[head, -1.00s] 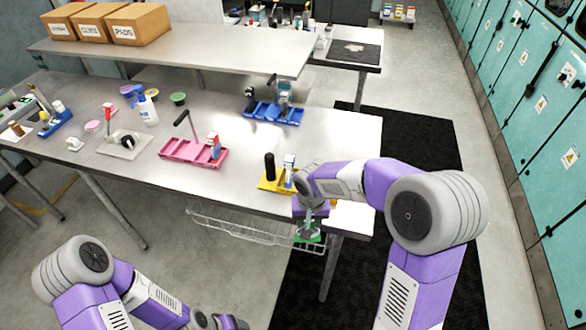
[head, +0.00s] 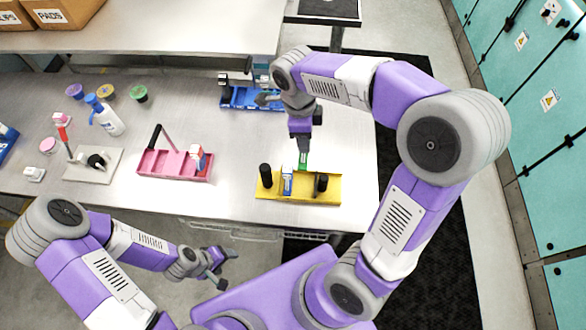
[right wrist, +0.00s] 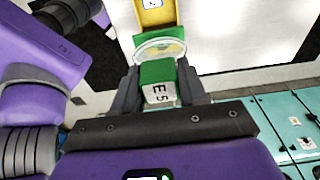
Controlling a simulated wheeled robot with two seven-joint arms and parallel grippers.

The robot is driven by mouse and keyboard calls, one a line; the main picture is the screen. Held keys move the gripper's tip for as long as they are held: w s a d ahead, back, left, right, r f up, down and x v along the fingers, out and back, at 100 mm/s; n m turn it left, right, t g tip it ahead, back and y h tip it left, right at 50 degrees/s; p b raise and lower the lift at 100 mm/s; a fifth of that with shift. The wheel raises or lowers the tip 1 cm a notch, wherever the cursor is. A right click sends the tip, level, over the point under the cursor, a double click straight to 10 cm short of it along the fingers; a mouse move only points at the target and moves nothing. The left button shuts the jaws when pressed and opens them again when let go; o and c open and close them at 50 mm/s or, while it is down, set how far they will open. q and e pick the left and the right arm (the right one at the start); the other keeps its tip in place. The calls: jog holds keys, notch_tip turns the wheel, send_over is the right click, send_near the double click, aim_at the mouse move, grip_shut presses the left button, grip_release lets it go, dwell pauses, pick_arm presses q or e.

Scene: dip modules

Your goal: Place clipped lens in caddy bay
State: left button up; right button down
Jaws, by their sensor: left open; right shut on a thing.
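My right gripper (head: 303,148) is shut on a green clip (right wrist: 157,72) marked "E5". A clear round lens (right wrist: 150,48) sits at the clip's far end in the right wrist view. In the head view the green clip (head: 303,160) is small, at the back edge of the yellow caddy (head: 304,196); I cannot tell whether it touches. The yellow caddy also shows past the lens in the right wrist view (right wrist: 152,17). It holds a black cylinder (head: 265,176), a blue and white box (head: 287,181) and a dark item (head: 321,183). My left gripper (head: 222,268) is open and empty, in front of the table.
A pink caddy (head: 175,168) with a small box stands left of the yellow one, and a blue caddy (head: 250,98) stands behind. A spray bottle (head: 108,118) and several small tubs are further left. A wire basket hangs below the table's front edge. Bare tabletop lies between the caddies.

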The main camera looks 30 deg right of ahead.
notch_tip(320, 180, down, 18)
jog(key=b, duration=0.1)
jog(key=shift+s+r, duration=0.2)
jog(key=shift+r, duration=0.05)
jog(key=shift+f+b, duration=0.2)
jog(key=shift+b, duration=0.15)
jog(key=c, duration=0.6)
grip_release()
jog(key=shift+r, duration=0.1)
